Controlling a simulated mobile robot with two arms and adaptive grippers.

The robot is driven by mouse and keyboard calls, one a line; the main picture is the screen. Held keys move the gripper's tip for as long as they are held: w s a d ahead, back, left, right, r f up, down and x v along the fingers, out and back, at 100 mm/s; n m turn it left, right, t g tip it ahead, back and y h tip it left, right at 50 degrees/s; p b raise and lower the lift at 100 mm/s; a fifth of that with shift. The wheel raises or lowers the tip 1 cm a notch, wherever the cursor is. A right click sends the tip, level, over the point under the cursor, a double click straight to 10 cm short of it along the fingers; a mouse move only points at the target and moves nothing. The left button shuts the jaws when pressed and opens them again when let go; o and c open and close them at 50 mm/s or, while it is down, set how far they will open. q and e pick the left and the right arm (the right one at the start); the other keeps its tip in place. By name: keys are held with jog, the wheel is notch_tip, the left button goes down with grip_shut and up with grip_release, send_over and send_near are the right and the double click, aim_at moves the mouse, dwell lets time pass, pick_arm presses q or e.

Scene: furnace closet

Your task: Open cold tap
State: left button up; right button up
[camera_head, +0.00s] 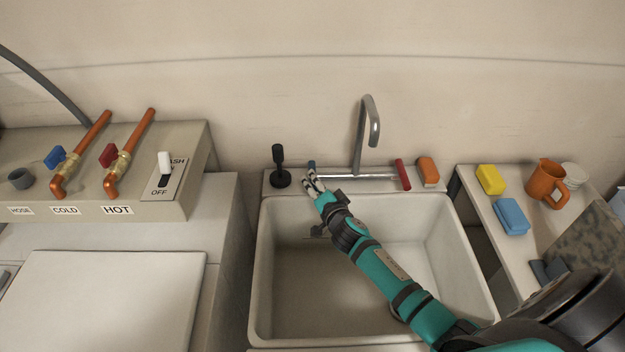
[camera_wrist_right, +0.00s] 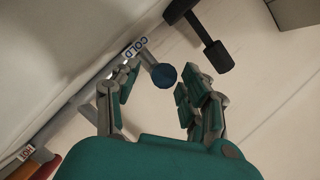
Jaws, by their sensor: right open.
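The sink's cold tap has a blue handle (camera_head: 311,167) at the left end of the chrome faucet bar. In the right wrist view its round blue end (camera_wrist_right: 164,75) shows beside a COLD label (camera_wrist_right: 135,48). My right gripper (camera_head: 311,182) reaches over the sink to the cold tap. In the wrist view its open fingers (camera_wrist_right: 162,92) stand on either side of the blue end, with gaps visible on both sides. Whether the handle lies fully between the fingers in depth is unclear. My left gripper is not in view.
A black upright object (camera_head: 280,168) stands just left of the cold tap. The chrome spout (camera_head: 362,135), red hot handle (camera_head: 402,174) and orange sponge (camera_head: 428,172) are to the right. Blue (camera_head: 55,157) and red (camera_head: 107,155) pipe valves sit on the left ledge. The sink basin (camera_head: 300,300) looks empty.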

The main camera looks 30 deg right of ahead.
jog(key=shift+x, duration=1.05)
jog(key=shift+w+f, duration=0.15)
jog(key=shift+w, duration=0.05)
grip_shut()
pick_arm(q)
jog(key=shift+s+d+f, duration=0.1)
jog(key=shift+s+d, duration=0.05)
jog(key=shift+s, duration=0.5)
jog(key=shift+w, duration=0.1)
